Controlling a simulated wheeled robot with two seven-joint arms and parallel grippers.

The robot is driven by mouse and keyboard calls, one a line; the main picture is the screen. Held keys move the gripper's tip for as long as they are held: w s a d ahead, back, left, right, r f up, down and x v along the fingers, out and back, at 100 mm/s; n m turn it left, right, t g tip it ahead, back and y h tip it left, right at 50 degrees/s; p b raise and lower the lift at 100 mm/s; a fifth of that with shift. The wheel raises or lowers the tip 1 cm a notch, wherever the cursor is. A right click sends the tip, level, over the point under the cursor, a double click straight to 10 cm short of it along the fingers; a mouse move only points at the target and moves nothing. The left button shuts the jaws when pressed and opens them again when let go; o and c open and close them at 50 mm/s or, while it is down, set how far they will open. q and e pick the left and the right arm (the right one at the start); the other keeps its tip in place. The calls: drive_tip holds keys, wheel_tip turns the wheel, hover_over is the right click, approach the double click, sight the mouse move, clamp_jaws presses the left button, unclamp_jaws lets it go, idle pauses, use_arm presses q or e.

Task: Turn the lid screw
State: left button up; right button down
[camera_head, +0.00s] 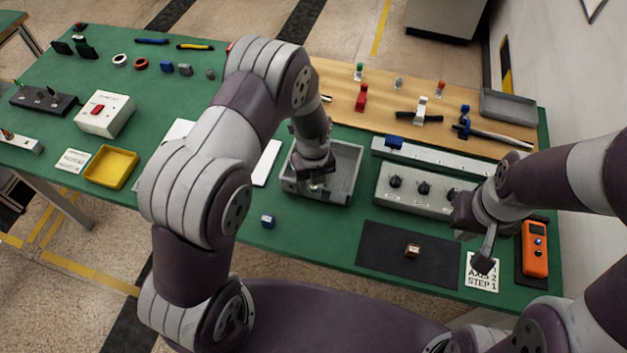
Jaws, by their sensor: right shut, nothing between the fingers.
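My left gripper (315,184) points down into a shallow grey open box (345,160) near the middle of the green table. Its fingertips are small and dark against the box, and I cannot tell whether they are open or hold anything. No lid screw can be made out; the gripper may hide it. A flat white plate (268,163) lies just left of the grey box. My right gripper (484,264) is shut and empty, pointing down above a printed card (481,275) at the right front.
A grey box with dark knobs (423,190) stands right of the open box. A black mat (385,253) carries a small brown block (412,251). An orange handheld device (534,249) lies at the far right.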

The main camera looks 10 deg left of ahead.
use_arm(q)
wheel_tip(320, 180, up, 13)
drive_tip(key=b, duration=0.2)
drive_tip(key=shift+f, duration=0.2)
idle(0.4)
drive_tip(key=s+a+r+n, duration=0.2)
drive_tip(key=s+n, duration=0.5)
drive_tip(key=n, duration=0.7)
drive_tip(key=s+a+r+n+t, duration=0.1)
drive_tip(key=s+n, duration=0.6)
drive_tip(key=n, duration=0.8)
drive_tip(key=shift+s+a+r, duration=0.15)
drive_tip(key=shift+a+r, duration=0.35)
drive_tip(key=shift+a, duration=0.75)
